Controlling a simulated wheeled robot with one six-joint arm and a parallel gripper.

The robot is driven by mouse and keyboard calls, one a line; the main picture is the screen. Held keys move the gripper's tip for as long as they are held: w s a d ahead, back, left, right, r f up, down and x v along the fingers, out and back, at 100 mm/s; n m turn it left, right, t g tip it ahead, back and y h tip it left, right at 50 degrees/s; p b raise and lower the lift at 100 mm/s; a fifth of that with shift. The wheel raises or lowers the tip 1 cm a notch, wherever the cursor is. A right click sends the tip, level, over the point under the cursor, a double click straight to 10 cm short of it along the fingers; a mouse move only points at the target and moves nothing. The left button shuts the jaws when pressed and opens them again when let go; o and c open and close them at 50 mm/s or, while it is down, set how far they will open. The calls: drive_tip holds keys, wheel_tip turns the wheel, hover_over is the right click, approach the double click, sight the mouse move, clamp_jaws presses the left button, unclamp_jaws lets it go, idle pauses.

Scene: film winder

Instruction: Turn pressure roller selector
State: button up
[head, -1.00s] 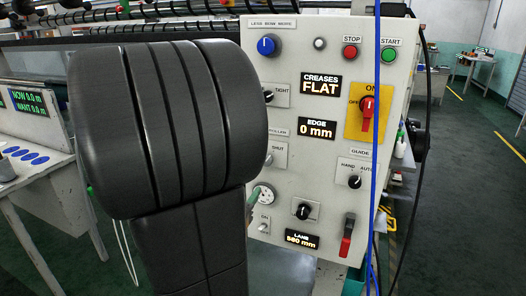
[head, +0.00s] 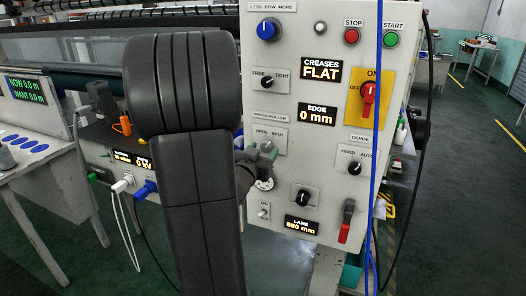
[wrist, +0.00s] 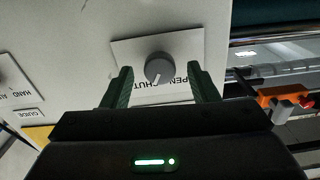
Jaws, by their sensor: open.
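The pressure roller selector is a grey round knob (wrist: 158,68) on a white plate marked OPEN and SHUT, upside down in the wrist view. Its pale pointer mark faces the lettering, leaning slightly to the SHUT side. In the head view, its OPEN/SHUT plate (head: 268,137) shows on the control panel, with the knob largely hidden by my fingers. My gripper (wrist: 162,84) is open and empty, its green fingers on either side of the knob. I cannot tell whether they touch it. My gripper (head: 261,153) also shows at the plate in the head view.
A FREE/TIGHT knob (head: 268,83) sits above the selector, and a black knob (head: 303,198) below it. A red ON/OFF switch (head: 367,95) and a blue cable (head: 377,130) are to the right. A small toggle (head: 264,212) lies close below.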

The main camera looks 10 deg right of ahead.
drive_tip(key=shift+w+d, duration=0.15)
drive_tip(key=shift+w, duration=0.05)
drive_tip(key=c, duration=1)
drive_tip(key=shift+n, duration=0.3)
drive_tip(key=n+p, duration=0.3)
drive_tip(key=n, duration=0.2)
drive_tip(key=shift+r+p, duration=0.1)
drive_tip(key=shift+p, duration=0.3)
drive_tip(key=n+p, duration=0.2)
drive_tip(key=n, duration=0.4)
drive_tip(key=shift+p, duration=0.4)
drive_tip(key=shift+n, duration=0.3)
